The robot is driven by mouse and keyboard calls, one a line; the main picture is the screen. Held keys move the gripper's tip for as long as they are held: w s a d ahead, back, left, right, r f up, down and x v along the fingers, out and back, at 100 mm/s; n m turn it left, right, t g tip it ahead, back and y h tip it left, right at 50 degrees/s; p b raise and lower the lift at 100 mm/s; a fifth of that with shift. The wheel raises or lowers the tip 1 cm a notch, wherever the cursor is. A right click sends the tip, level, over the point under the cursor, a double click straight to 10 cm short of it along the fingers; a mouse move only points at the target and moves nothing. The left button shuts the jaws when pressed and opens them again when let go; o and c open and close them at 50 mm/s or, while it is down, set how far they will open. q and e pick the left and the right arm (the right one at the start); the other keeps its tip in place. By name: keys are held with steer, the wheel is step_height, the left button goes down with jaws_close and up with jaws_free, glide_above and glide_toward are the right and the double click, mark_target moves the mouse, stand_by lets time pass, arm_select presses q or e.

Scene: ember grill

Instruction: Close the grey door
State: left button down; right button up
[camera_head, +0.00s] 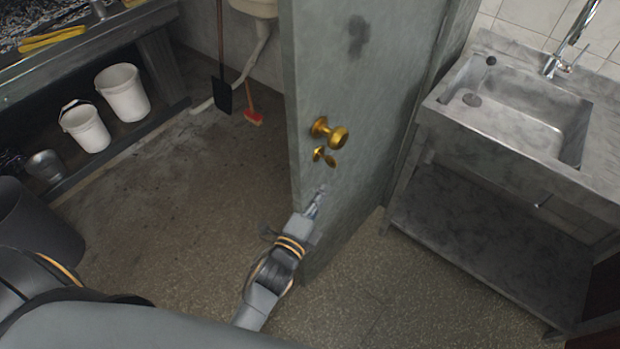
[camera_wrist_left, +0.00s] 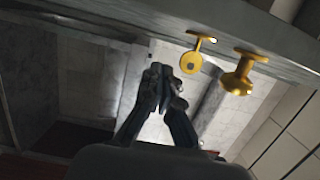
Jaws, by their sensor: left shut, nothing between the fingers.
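The grey door (camera_head: 355,110) stands open in the middle of the head view, its free edge toward the left. A brass knob (camera_head: 338,137) and a smaller brass turn piece (camera_head: 325,157) sit on its face. They also show in the left wrist view, the knob (camera_wrist_left: 238,78) at the right and the turn piece (camera_wrist_left: 192,61) beside it. My left gripper (camera_head: 316,200) is shut and empty, just below the brass fittings in front of the door face. Whether its tips touch the door I cannot tell. My right gripper is out of view.
A metal sink unit (camera_head: 500,160) with a lower shelf stands right of the door. At the left are white buckets (camera_head: 122,92), a dark bin (camera_head: 35,225) and a bench. A red brush (camera_head: 254,118) and dark shovel (camera_head: 222,96) stand behind. The floor between is clear.

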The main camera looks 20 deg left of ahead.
mark_target(310, 182)
arm_select(q)
steer(key=shift+w+a+p, duration=0.35)
steer(key=shift+w+a, duration=0.25)
steer(key=shift+a, duration=0.3)
steer(key=shift+w+a+p, duration=0.35)
steer(key=shift+w+a, duration=0.2)
steer(key=shift+a, duration=0.35)
